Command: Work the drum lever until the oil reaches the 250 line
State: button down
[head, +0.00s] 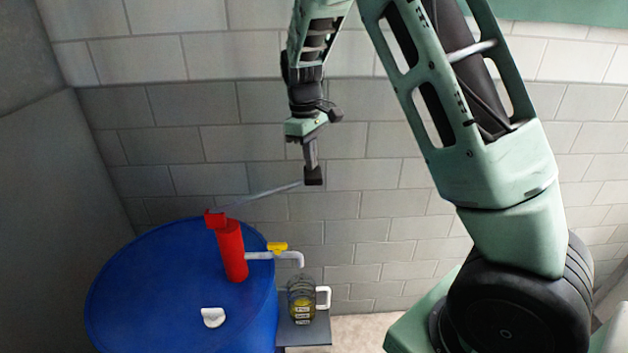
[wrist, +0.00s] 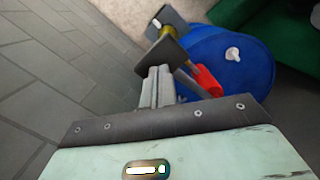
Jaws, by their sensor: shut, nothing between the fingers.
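A red hand pump (head: 232,252) stands on the blue drum (head: 130,285). Its thin grey lever (head: 262,194) slopes up to the right from the pump head. My gripper (head: 313,177) is shut and points down at the lever's outer end; I cannot tell whether it touches the lever. The wrist view shows my shut fingers (wrist: 161,57) and the red pump (wrist: 207,80).
The jug stands on a small dark shelf (head: 310,337) beside the drum. A white cap (head: 213,317) sits on the drum top. A grey block wall (head: 390,220) rises close behind. Open space lies around my gripper above the drum.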

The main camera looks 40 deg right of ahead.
jog(key=shift+f, duration=0.15)
notch_tip(320, 180, down, 4)
jog(key=b, duration=0.2)
jog(key=shift+b, duration=0.3)
jog(key=shift+w+a+r+p, duration=0.1)
jog(key=shift+w+r+p, duration=0.1)
jog(key=shift+r+p, duration=0.2)
jog(key=shift+w+a+r+p, duration=0.15)
jog(key=shift+w+a+p, duration=0.15)
jog(key=shift+w, duration=0.3)
jog(key=shift+w+a+r+p, duration=0.2)
jog(key=shift+w+p, duration=0.2)
jog(key=shift+w, duration=0.2)
jog(key=shift+r, duration=0.1)
notch_tip(320, 180, up, 17)
jog(key=b, duration=0.4)
send_over(311, 173)
jog(key=w+a, duration=0.1)
jog(key=w, duration=0.4)
jog(key=shift+w+a+r, duration=0.1)
jog(key=shift+a, duration=0.1)
